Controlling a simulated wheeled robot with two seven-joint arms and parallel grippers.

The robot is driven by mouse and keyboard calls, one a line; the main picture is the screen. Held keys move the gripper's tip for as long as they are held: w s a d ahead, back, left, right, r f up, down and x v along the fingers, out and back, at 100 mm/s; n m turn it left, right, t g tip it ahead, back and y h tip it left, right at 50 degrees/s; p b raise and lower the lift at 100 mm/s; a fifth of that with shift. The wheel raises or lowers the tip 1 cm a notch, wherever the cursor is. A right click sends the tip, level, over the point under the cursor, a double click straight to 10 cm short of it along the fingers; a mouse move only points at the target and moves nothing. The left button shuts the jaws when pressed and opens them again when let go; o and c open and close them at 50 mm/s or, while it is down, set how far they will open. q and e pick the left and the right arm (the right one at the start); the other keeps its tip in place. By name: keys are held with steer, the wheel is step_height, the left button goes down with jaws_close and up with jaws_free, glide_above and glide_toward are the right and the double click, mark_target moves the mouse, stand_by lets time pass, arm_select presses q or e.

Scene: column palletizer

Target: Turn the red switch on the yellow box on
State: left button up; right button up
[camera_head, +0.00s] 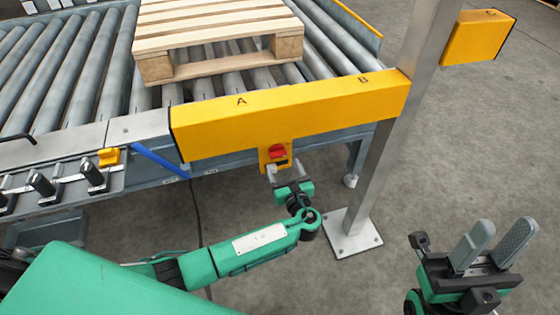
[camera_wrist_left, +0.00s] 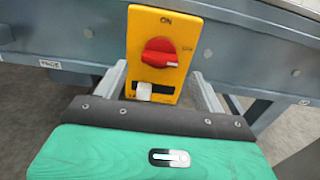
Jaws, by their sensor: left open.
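The yellow box (camera_wrist_left: 139,35) hangs on the conveyor frame under the long yellow beam; it also shows in the head view (camera_head: 266,158). Its round red switch (camera_wrist_left: 159,52) shows in the head view too (camera_head: 277,152). "ON" is printed above the switch and a small label is at its right; the pale mark on the knob points right, toward that label. My left gripper (camera_head: 285,171) is open, its fingers at either side of the box's lower part, below the knob. In the wrist view no finger visibly touches the knob. My right gripper (camera_head: 494,246) is open and empty at the lower right.
The yellow beam (camera_head: 290,115) marked A and B runs above the box to a grey metal post (camera_head: 385,160). A wooden pallet (camera_head: 215,40) lies on the roller conveyor (camera_head: 60,80). Several black-handled levers (camera_head: 95,176) stand at the left. Open floor (camera_head: 465,140) lies right of the post.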

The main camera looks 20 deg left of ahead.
mark_target(279, 157)
arm_select(q)
steer(key=b+x, duration=0.1)
steer(key=x, duration=0.4)
steer(key=shift+s, duration=0.1)
steer(key=c, duration=1)
